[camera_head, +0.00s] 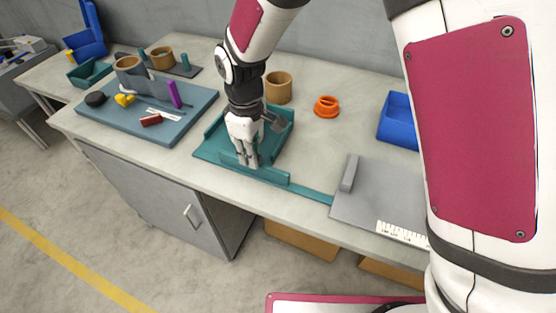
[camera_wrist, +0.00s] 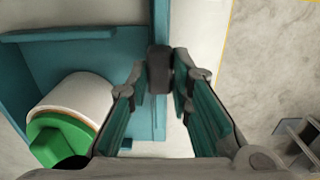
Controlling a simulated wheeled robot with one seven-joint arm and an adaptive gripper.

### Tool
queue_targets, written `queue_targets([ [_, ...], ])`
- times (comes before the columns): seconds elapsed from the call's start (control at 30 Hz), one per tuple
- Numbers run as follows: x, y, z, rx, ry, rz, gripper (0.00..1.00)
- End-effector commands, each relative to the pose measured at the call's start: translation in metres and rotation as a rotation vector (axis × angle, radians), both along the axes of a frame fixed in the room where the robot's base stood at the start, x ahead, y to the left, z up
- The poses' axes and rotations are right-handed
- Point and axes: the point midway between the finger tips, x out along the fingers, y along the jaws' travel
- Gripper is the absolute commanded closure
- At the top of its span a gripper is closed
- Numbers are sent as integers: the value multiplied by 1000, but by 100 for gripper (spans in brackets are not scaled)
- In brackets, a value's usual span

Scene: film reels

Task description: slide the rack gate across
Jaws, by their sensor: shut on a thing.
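The teal rack (camera_head: 211,146) lies on the middle bench, with a low teal front panel, seemingly the gate (camera_head: 275,176), along its near side. A teal strip (camera_head: 312,194) runs right from it. My gripper (camera_head: 247,164) points down at this panel. In the wrist view my gripper (camera_wrist: 160,82) is shut on a dark grey upright piece (camera_wrist: 159,66), seemingly the gate's handle, beside a teal wall (camera_wrist: 159,22). A white roll with a green face (camera_wrist: 62,143) lies inside the rack on the left. My arm hides part of the rack in the head view.
A grey plate with a raised bar (camera_head: 348,172) and a white scale lies at the strip's right end. Behind stand an orange ring piece (camera_head: 326,107), a tan cylinder (camera_head: 279,88) and a blue bin (camera_head: 397,121). A blue-grey board (camera_head: 150,128) with several small things lies left.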

Motion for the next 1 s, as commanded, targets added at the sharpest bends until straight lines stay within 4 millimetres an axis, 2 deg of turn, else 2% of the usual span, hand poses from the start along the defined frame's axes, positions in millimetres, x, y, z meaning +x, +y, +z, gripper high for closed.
queue_targets([
  [0.03,7,14,-2,3,-3,4,100],
  [0.1,12,30,-2,3,-3,4,100],
  [0.3,24,62,-2,2,-3,2,100],
  [0.5,28,75,0,2,-2,0,100],
  [0.87,29,79,1,7,-6,1,100],
  [0.9,29,79,1,8,-6,1,71],
  [0.97,29,79,1,7,-6,1,60],
  [1.0,29,78,1,6,-6,1,60],
])
